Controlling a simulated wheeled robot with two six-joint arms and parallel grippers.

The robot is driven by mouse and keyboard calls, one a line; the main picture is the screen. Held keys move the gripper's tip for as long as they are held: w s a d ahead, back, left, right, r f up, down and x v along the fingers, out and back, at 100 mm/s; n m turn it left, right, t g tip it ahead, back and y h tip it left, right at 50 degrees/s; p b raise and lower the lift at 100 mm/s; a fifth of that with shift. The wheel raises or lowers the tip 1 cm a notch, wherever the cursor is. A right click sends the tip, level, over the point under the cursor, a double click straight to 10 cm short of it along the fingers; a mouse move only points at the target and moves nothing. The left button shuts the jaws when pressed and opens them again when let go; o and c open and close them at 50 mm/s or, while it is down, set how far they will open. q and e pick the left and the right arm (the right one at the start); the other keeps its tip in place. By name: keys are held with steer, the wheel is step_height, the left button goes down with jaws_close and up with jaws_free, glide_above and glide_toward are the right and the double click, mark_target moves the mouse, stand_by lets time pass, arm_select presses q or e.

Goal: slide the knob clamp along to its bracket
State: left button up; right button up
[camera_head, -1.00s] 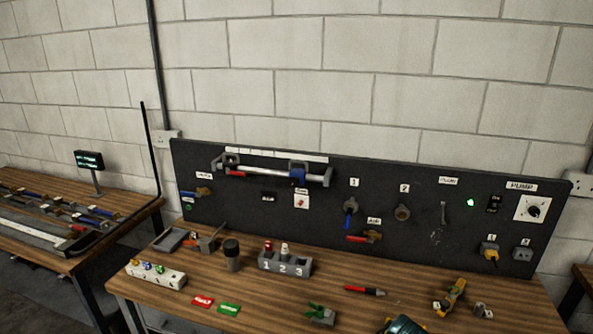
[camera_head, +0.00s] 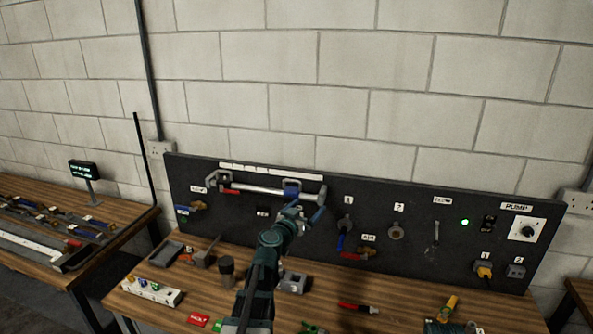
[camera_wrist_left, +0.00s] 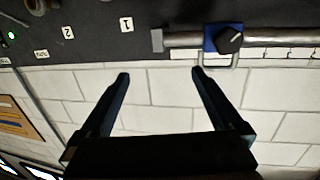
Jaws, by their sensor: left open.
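The blue knob clamp (camera_head: 291,188) sits on a silver rail (camera_head: 257,190) on the black board, near the rail's right end. Its dark knob shows in the left wrist view, on the blue body (camera_wrist_left: 211,38). A grey U-shaped bracket (camera_head: 213,178) is at the rail's left end; another U-shaped loop (camera_wrist_left: 234,62) stands at the clamp. My left gripper (camera_head: 305,212) is in front of the board, just below and right of the clamp, partly covering it. In the wrist view its fingers (camera_wrist_left: 160,76) are apart with nothing between them. My right gripper is not in view.
A red piece (camera_head: 230,191) lies along the rail's left part. A blue-handled valve (camera_head: 342,235) hangs right of my gripper. The bench below holds a numbered grey block (camera_head: 292,283), a dark cup (camera_head: 227,268) and a red pen (camera_head: 358,308). The wall above the board is clear.

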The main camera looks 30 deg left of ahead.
mark_target(294, 181)
arm_select(q)
steer(key=s+a+r+n+y, duration=0.15)
steer(key=a+y, duration=0.25)
steer(key=a, duration=0.4)
steer(key=x, duration=1.4)
steer(key=shift+d+r+n, duration=0.15)
steer(key=shift+r+n, duration=0.2)
steer(key=shift+r, duration=0.1)
steer(key=shift+w, duration=0.15)
steer(key=shift+d+h, duration=0.15)
steer(key=shift+h, duration=0.15)
jaws_close()
